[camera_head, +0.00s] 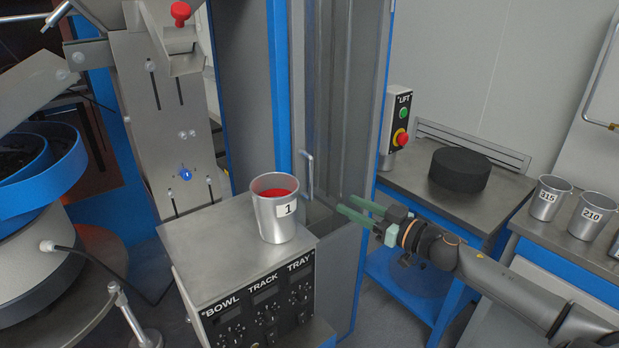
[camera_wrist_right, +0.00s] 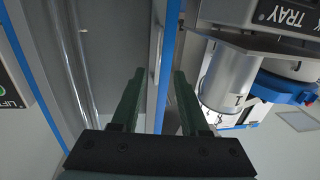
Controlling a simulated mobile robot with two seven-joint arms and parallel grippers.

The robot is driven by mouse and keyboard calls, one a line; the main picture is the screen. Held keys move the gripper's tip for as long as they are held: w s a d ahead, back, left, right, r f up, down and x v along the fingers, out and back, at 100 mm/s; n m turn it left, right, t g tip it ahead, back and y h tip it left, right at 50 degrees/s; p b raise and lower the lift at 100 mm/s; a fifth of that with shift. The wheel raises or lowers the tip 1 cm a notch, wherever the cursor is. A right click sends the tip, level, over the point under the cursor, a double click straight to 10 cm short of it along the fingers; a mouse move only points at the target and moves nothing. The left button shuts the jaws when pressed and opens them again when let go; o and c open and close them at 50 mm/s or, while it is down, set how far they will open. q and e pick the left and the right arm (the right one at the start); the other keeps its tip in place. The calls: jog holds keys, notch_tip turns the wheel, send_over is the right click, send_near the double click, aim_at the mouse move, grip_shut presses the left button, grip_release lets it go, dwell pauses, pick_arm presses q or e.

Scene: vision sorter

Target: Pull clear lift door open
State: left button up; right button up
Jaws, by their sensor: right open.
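The clear lift door (camera_head: 343,95) stands upright in a blue-edged frame, and I see the grey lift shaft through it. It looks closed, though its edges are hard to make out. A slim metal handle (camera_head: 308,175) stands upright at its lower left. My right gripper (camera_head: 346,204) has its two green fingers spread and empty. It is right of the handle and a little lower, apart from it in the picture. My left gripper is out of view.
A metal cup labelled 1 (camera_head: 277,218) with red inside stands on the control box (camera_head: 205,245), left of my right gripper. A LIFT button box (camera_head: 396,120) and a black round block (camera_head: 459,170) are on the right-hand bench. Several more cups stand at far right.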

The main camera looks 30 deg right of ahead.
aim_at(312, 173)
jog(key=shift+y, duration=0.5)
jog(key=shift+w+a+r+p, duration=0.2)
jog(key=shift+w+a+r, duration=0.35)
jog(key=shift+w, duration=1.6)
jog(key=shift+w+a+r+p, duration=0.15)
jog(key=shift+w+a+r, duration=0.35)
jog(key=shift+w, duration=1.65)
jog(key=shift+w+a+r+p, duration=0.2)
jog(key=shift+w+a+r, duration=0.35)
jog(key=shift+w, duration=1.6)
jog(key=shift+d+r, duration=0.1)
jog(key=shift+d, duration=0.05)
grip_shut()
